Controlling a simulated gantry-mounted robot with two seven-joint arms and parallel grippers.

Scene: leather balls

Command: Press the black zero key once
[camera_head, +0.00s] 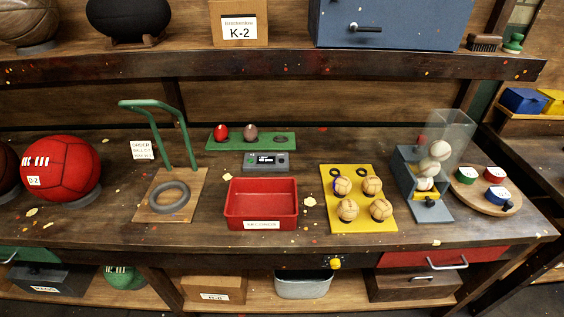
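A small dark grey device with a lit display (266,161) sits on the bench behind the red tray. Its display text is too small to read with certainty. Small marks show on its face, but I cannot make out which, if any, is a black zero key. Nothing covers the device. Neither of my grippers is in view.
A red tray (232,206) stands in front of the device. A green board (285,138) with red and brown egg-shaped pieces lies behind it. A green bent-tube stand (184,130) with a grey ring is left. A yellow board (346,218) with several tan balls is right.

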